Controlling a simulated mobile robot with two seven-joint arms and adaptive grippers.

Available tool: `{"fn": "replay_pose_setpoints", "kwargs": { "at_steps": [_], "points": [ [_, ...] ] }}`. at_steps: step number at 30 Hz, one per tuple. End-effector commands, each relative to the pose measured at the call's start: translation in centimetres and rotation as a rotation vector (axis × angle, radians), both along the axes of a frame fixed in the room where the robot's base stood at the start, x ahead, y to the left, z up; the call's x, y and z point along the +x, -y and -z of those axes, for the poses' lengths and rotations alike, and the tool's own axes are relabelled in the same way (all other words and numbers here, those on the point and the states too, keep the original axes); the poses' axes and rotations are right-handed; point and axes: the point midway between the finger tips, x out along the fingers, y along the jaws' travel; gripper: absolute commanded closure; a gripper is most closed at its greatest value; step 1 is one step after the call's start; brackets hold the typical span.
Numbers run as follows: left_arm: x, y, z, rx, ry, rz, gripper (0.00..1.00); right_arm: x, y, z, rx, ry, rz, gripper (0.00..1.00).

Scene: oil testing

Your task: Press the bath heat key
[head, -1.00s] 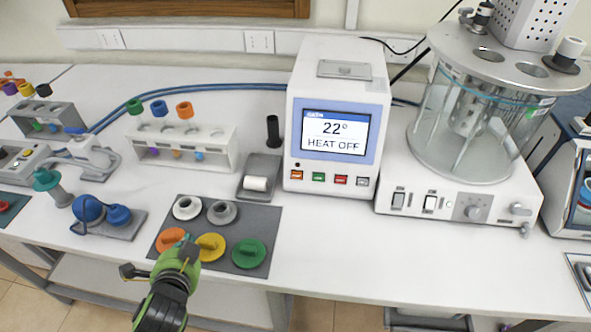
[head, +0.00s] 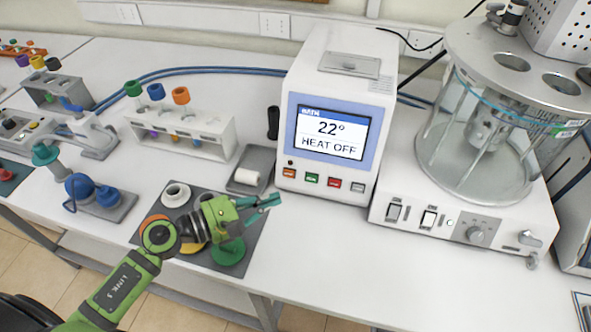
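The white control unit (head: 330,80) stands upright at the back middle of the bench. Its screen (head: 331,132) reads "BATH 22° HEAT OFF". Below the screen is a row of small keys: orange (head: 288,172), green (head: 312,178), red (head: 334,183) and grey (head: 358,187). Their labels are too small to read. My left gripper (head: 273,199) is above the dark mat, left of and in front of the keys, pointing right and apart from the unit. I cannot tell whether its teal fingers are parted. My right gripper is not in view.
A glass bath (head: 470,150) on a switch base (head: 455,215) stands right of the unit. A dark mat (head: 240,262) with coloured caps lies under my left gripper. A grey tray (head: 243,182) and a white rack (head: 190,135) are left of the unit.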

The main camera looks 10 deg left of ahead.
Motion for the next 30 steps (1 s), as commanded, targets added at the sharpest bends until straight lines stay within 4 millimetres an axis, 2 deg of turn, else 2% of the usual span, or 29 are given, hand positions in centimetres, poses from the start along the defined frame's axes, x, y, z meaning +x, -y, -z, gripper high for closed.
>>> {"fn": "replay_pose_setpoints", "kwargs": {
  "at_steps": [14,27,30],
  "points": [
    [0.5,0.0,0.3,0.006,0.003,0.005,1.00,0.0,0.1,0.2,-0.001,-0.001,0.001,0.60],
    [5.9,0.3,2.5,0.006,0.004,0.005,1.00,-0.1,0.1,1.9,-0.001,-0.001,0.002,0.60],
    [6.9,0.3,3.2,0.006,0.003,0.005,1.00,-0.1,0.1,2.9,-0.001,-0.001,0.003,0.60]
  ]
}}
